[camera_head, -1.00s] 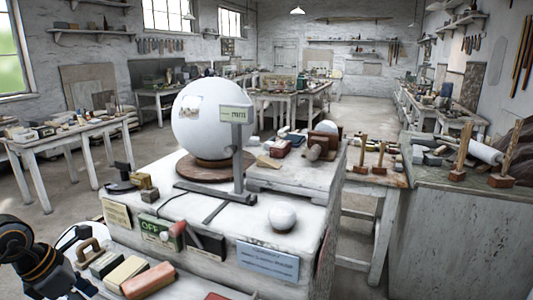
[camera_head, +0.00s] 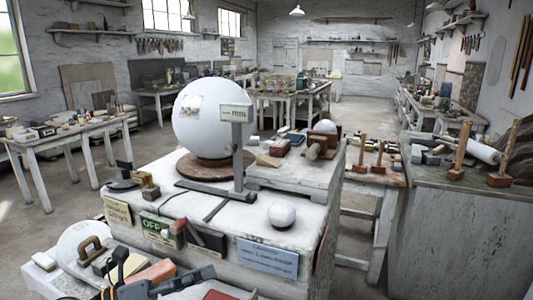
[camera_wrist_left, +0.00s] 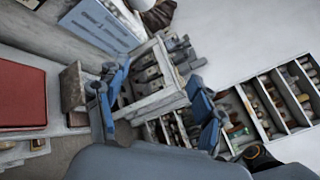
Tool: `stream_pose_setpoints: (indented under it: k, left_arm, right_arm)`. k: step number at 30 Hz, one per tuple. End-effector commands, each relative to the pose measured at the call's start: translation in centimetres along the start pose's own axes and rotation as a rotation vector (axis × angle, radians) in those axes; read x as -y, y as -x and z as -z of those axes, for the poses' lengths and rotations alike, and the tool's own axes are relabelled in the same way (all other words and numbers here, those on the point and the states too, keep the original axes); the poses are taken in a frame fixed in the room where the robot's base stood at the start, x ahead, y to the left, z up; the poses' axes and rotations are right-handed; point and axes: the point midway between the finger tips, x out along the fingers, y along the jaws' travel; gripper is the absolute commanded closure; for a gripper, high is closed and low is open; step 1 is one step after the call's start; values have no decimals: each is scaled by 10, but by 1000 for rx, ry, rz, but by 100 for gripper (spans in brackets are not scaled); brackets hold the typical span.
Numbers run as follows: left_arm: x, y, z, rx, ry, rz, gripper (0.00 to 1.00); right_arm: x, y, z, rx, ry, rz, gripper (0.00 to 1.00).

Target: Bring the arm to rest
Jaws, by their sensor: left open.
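My left gripper (camera_head: 163,268) is at the bottom of the head view, in front of the white block bench (camera_head: 318,225). Its fingers are spread, with nothing between them. In the left wrist view the two blue fingers (camera_wrist_left: 158,104) stand wide apart, with a wooden rack of compartments (camera_wrist_left: 158,95) beyond them. I cannot tell how far the fingers are from the nearby blocks. The right gripper is not in view.
A large white sphere (camera_head: 200,115) stands on a round wooden base, behind a post with a sign. A small white ball (camera_head: 281,214) sits near the bench's front edge.

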Motion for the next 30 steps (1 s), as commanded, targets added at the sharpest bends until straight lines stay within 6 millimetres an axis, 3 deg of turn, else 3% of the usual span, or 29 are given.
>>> stream_pose_setpoints:
  k: [2,5,8,11,14,15,18,24,30]
  left_arm:
    - [10,-2,-15,213,199,55,32]
    - [2,12,-35,482,467,73,32]
    - [-27,39,-39,738,754,42,32]
    - [-66,72,-19,978,1050,-41,32]
    - [-104,106,28,1195,1345,-177,32]
    - [-116,119,53,1273,1463,-245,32]
    - [-132,144,119,1424,1712,-425,32]
    - [-123,171,220,1574,2027,-737,32]
    - [-94,186,289,1633,2223,-1001,32]
  right_arm:
    - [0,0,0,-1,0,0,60]
    - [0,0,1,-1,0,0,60]
    - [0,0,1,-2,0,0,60]
    - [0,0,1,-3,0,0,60]
    - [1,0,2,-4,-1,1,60]
    - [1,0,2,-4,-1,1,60]
    - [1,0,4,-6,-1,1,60]
    - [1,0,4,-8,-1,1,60]
    - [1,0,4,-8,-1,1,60]
